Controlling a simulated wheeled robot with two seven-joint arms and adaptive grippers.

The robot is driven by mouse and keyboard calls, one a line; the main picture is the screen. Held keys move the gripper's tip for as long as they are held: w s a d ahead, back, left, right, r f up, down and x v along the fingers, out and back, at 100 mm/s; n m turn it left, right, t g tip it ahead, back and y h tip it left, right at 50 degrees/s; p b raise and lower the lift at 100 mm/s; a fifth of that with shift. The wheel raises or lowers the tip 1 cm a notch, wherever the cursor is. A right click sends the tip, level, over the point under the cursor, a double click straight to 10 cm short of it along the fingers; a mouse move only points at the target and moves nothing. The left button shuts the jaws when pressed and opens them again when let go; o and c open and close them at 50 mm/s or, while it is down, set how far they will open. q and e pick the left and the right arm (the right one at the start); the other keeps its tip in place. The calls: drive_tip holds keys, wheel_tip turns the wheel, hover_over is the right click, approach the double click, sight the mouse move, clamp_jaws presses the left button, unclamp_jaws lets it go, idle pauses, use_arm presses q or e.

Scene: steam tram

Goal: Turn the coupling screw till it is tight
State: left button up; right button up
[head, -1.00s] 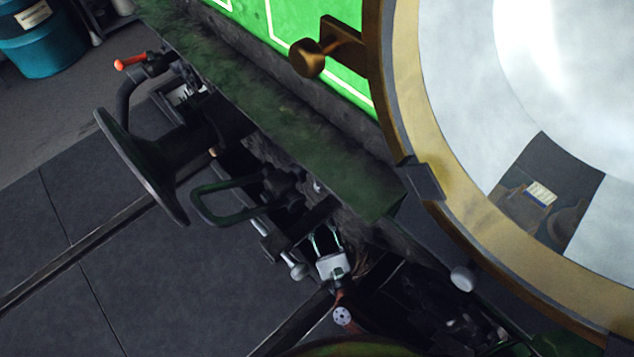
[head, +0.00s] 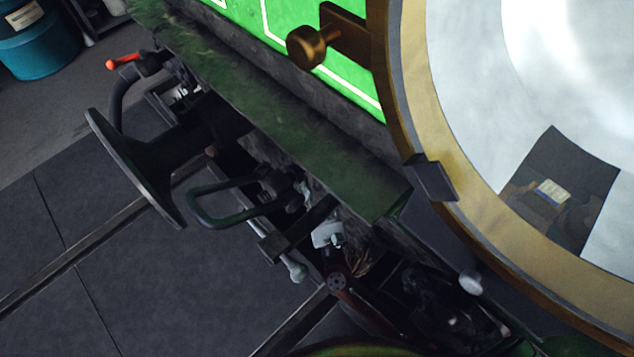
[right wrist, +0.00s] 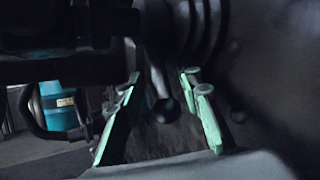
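The coupling hangs under the dark green buffer beam. Its dark link (head: 232,203) sticks out to the left in the head view. A lever with a pale ball end (head: 297,271) hangs below it. My right gripper (head: 328,236) is close under the beam, right of that ball; its fingers are mostly hidden there. In the right wrist view, its pale green fingers (right wrist: 163,84) are apart, on either side of a dark ball-ended lever (right wrist: 165,109). I see no clear contact. I cannot tell whether this is the same ball. My left gripper is not in view.
A round buffer (head: 135,168) stands left of the coupling. A hose with a red handle (head: 123,61) is beyond it. The beam (head: 290,135) closes off the space above my gripper. A large brass-rimmed round front (head: 405,120) fills the right. A teal drum (head: 38,45) stands far left.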

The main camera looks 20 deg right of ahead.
drive_tip(key=shift+c, duration=0.3)
clamp_jaws()
idle(0.4)
